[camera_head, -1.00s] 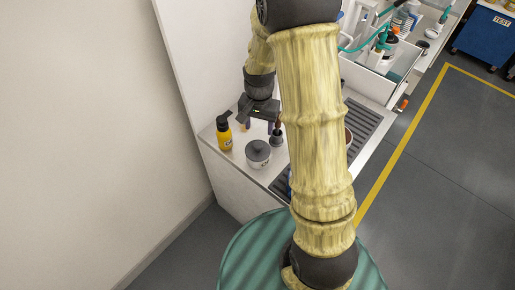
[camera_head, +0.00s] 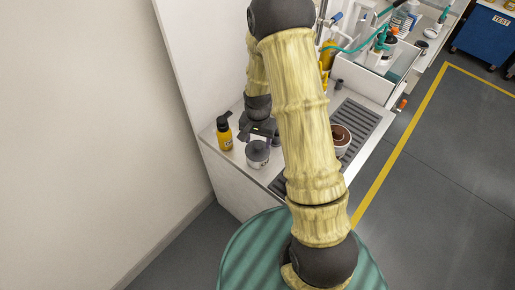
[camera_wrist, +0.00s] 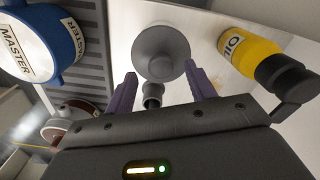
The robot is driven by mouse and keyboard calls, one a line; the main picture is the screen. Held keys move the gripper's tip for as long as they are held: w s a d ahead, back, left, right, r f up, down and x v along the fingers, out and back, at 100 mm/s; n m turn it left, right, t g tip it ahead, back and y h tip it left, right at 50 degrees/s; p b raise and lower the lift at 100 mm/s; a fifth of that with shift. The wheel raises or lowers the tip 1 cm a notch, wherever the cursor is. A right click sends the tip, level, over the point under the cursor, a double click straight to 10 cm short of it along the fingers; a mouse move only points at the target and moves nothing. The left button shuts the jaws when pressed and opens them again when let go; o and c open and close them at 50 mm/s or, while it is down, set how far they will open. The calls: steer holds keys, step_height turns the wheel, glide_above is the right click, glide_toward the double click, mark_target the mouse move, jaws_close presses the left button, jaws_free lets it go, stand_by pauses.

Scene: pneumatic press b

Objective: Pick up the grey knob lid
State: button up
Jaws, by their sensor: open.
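The grey knob lid (camera_head: 257,149) sits on a white pot (camera_head: 258,162) near the front left of the counter. In the wrist view the lid (camera_wrist: 161,52) is a round grey disc with a raised knob, just beyond my fingertips. My gripper (camera_head: 260,134) is above and slightly behind the pot. The lid appears apart from the fingers. In the head view the fingertips are hard to make out.
A yellow oil bottle (camera_head: 224,136) stands left of the pot, close to my gripper. A blue MASTER container (camera_wrist: 40,45) shows at left in the wrist view.

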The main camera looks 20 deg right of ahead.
mark_target(258, 144)
steer(key=shift+f+p, duration=0.3)
steer(key=shift+f, duration=1.35)
steer(key=c, duration=1)
steer(key=shift+w+r, duration=0.1)
steer(key=shift+w, duration=0.05)
steer(key=shift+c, duration=0.2)
step_height(258, 144, up, 10)
steer(key=shift+f+b, duration=0.1)
steer(key=shift+b, duration=0.65)
steer(key=shift+a+p, duration=0.1)
steer(key=shift+p, duration=0.25)
